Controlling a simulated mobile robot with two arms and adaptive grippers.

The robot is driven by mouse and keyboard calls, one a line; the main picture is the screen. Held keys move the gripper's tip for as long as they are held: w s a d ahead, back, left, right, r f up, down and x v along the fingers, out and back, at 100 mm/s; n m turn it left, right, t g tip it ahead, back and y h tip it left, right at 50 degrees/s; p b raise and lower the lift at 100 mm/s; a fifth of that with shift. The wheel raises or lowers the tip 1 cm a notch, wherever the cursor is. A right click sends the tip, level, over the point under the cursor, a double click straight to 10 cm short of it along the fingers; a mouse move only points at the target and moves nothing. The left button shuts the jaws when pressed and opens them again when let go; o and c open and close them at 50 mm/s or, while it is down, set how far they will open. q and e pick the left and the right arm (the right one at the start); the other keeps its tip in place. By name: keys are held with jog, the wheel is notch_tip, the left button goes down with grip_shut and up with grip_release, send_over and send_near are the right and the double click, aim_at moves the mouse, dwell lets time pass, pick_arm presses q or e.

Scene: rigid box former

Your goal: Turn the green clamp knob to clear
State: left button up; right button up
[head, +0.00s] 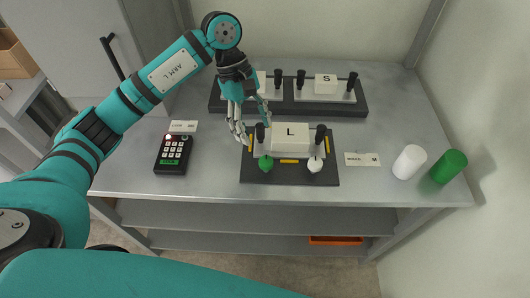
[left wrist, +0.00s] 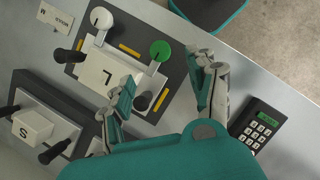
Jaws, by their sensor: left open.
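The green clamp knob (head: 265,163) sits at the front left of the dark fixture plate (head: 290,178), beside a block marked L (head: 290,137). A white knob (head: 314,164) sits at the front right. The green knob (left wrist: 160,50) also shows in the left wrist view, just beyond the gap between my fingers. My left gripper (head: 252,129) is open and empty, above the left side of the fixture and behind the green knob. In the left wrist view its fingers (left wrist: 166,76) are spread apart, and neither visibly touches the knob. My right gripper is not in view.
Black upright handles (head: 320,133) stand on the fixture near my fingers. A second fixture with a block marked S (head: 326,84) is behind. A keypad (head: 173,154) lies left. A white cylinder (head: 409,162) and a green cylinder (head: 449,167) stand right. The front table edge is close.

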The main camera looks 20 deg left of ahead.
aim_at(266, 160)
pick_arm(q)
jog(key=p+x, duration=0.2)
jog(key=x, duration=0.7)
jog(key=shift+d+f, duration=0.2)
jog(key=shift+f, duration=0.15)
jog(key=shift+c, duration=0.2)
jog(key=c, duration=1.1)
